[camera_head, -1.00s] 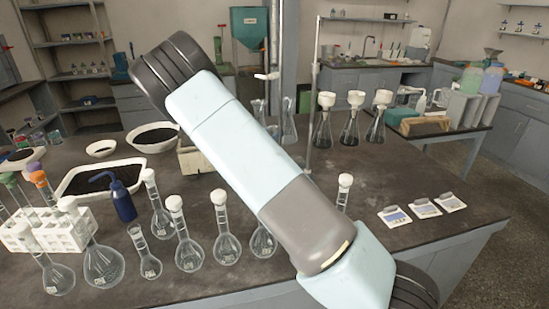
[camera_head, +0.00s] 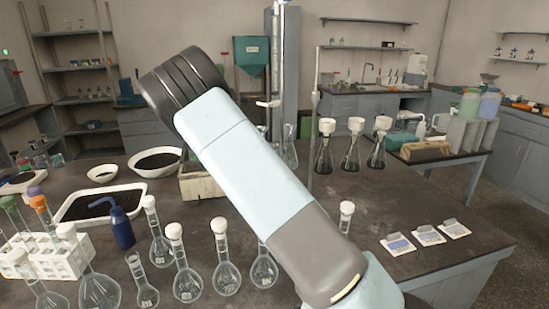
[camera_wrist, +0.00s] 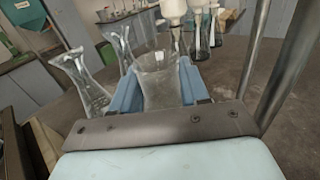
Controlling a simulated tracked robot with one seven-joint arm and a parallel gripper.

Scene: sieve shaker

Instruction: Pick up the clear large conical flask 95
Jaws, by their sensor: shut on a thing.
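In the wrist view my gripper (camera_wrist: 158,92) has its two blue fingers on either side of a clear conical flask (camera_wrist: 158,76), shut on it below its wide mouth. The flask looks empty and its lower part is hidden by the gripper body. Another clear flask (camera_wrist: 86,84) stands just left of the fingers, and one more (camera_wrist: 122,46) stands behind. In the head view my arm hides the gripper. A clear conical flask (camera_head: 290,150) shows at the arm's right edge; I cannot tell whether it is the held one.
Flasks with white funnels (camera_head: 351,150) stand to the right, near a metal stand rod (camera_head: 316,110). Several volumetric flasks (camera_head: 187,280) line the front. A blue wash bottle (camera_head: 122,228), trays of dark grains (camera_head: 100,204) and scales (camera_head: 398,245) share the bench.

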